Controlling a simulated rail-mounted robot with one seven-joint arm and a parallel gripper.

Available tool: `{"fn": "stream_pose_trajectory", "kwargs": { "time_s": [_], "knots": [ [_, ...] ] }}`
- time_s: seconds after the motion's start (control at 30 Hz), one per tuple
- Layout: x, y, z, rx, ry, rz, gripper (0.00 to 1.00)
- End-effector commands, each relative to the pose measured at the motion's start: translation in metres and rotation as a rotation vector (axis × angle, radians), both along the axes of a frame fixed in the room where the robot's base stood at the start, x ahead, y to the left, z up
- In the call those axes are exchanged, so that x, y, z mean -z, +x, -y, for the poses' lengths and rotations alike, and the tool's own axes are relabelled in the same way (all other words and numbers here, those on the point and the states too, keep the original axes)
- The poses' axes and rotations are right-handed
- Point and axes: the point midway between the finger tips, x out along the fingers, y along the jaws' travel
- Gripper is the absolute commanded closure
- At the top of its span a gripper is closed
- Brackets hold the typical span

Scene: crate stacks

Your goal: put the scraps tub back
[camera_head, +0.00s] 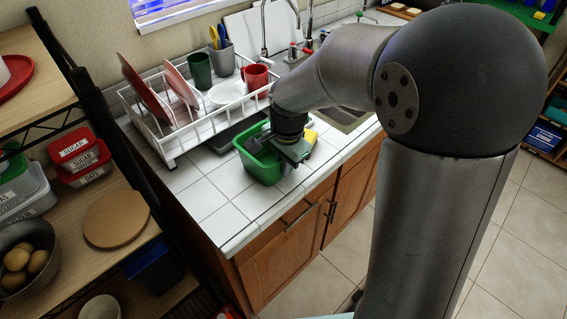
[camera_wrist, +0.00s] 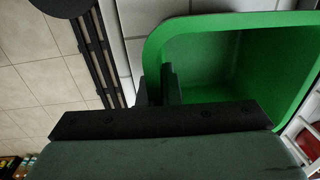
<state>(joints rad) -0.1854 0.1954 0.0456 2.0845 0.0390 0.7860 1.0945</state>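A green open tub, the only one here that fits the scraps tub (camera_head: 262,167), is on the white tiled counter just in front of the dish rack. No label on it shows. My gripper (camera_head: 285,150) is over the tub's right side in the head view. In the wrist view the tub (camera_wrist: 225,22) looks empty in the part that shows. My gripper's two dark fingers (camera_wrist: 160,88) are close together, one on each side of the tub's wall, and look shut on it. My gripper hides part of the tub, and I cannot tell whether its base touches the counter.
A white dish rack (camera_head: 205,128) with red plates and cups stands behind the tub. A yellow sponge-like thing (camera_head: 310,136) lies right of it. The counter (camera_head: 205,200) is clear at front left. A wooden shelf (camera_head: 75,235) with lidded boxes, a cork mat and a bowl is at left.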

Motion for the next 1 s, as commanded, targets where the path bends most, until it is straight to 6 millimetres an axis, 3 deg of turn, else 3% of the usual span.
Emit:
{"fn": "stream_pose_trajectory", "kwargs": {
  "time_s": [0.07,0.47,1.0],
  "knots": [
    [0.000,0.000,0.000,0.000,0.000,0.000,0.76],
    [-0.010,0.000,0.000,0.000,0.000,0.002,0.76],
    [-0.111,-0.007,0.006,0.000,0.000,0.002,0.76]
  ]
}}
